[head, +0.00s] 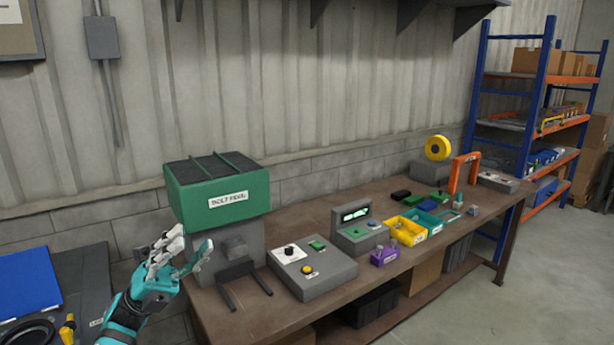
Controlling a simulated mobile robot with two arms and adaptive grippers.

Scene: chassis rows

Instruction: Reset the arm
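My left gripper (180,256) shows at the lower left of the head view, on a teal and black arm that comes in from the bottom left. Its pale fingers point up and are spread apart, with nothing seen between them. It is in front of the left end of the brown workbench (265,313), just left of the grey base of the green machine (218,191). I cannot tell whether it touches the machine. My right gripper is not in view.
A grey control box (318,279) with knobs stands right of the machine. Farther right are a display unit (358,233), a purple bin (384,256), yellow bins (405,231) and an orange frame (460,174). A blue shelf rack (535,85) stands at the right. Floor at the lower right is clear.

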